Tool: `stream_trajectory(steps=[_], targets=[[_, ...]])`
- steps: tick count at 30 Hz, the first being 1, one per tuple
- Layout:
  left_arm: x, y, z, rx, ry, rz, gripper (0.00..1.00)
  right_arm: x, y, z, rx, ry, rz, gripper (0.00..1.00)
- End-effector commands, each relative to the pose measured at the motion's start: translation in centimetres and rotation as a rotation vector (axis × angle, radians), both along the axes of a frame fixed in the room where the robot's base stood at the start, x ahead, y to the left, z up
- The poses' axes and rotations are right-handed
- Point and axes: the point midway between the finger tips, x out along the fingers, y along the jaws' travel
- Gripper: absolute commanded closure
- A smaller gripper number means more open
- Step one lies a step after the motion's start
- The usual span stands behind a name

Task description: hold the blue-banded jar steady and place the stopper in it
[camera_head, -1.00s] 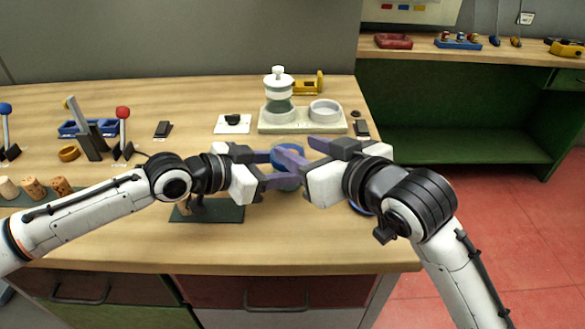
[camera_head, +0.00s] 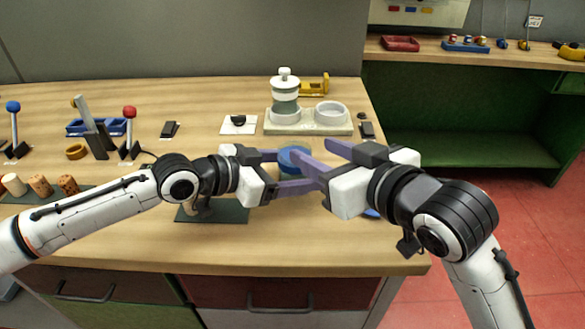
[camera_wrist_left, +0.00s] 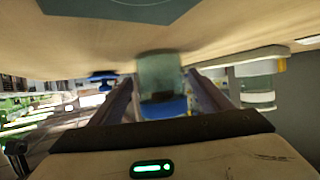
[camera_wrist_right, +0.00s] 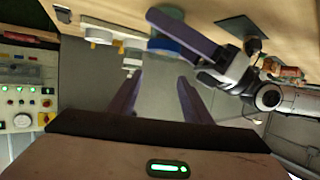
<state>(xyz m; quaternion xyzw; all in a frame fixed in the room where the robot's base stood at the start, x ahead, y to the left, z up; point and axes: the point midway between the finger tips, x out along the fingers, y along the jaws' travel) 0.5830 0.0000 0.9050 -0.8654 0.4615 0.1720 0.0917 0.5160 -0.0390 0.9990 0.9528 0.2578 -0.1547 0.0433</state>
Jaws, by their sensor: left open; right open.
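The blue-banded jar (camera_head: 295,156) stands on the table, mostly hidden behind the fingers in the head view. In the left wrist view its clear body and blue band (camera_wrist_left: 163,107) sit between the open fingers of my left gripper (camera_head: 292,170). I cannot tell whether they touch it. My right gripper (camera_head: 313,149) is open at the right of the jar. Its fingers are empty in the right wrist view (camera_wrist_right: 157,85). Cork stoppers (camera_head: 40,185) stand in a row at the far left, one paler (camera_head: 14,184). A dark mat (camera_head: 232,211) lies under the left gripper, partly hidden.
Behind the jar, a pale tray (camera_head: 308,128) bears a white-topped jar (camera_head: 285,92) and a white ring (camera_head: 332,112). Levers with a blue knob (camera_head: 13,106) and a red knob (camera_head: 129,112) stand at left. The front of the table is clear.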

Motion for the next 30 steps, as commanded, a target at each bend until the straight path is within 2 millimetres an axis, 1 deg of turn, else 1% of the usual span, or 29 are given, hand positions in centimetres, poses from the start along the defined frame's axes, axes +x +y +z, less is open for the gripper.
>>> stream_trajectory(steps=[5,15,19,24,30], targets=[[-0.7,1.2,0.5,0.000,0.000,0.002,0.29,0.0,0.0,0.0,0.000,0.000,0.000,0.55],[-4.3,6.7,3.2,0.001,0.000,0.003,0.29,0.0,0.0,0.0,0.000,0.000,0.000,0.55],[-5.4,8.2,4.0,0.000,0.001,0.004,0.29,0.0,0.0,0.0,0.000,0.000,0.000,0.55],[-6.1,9.1,4.5,0.001,0.001,0.001,0.29,0.0,0.0,0.0,0.000,0.000,0.000,0.55],[-6.2,9.2,4.6,0.000,0.000,-0.001,0.29,0.0,0.0,0.0,0.000,0.000,0.000,0.55]])
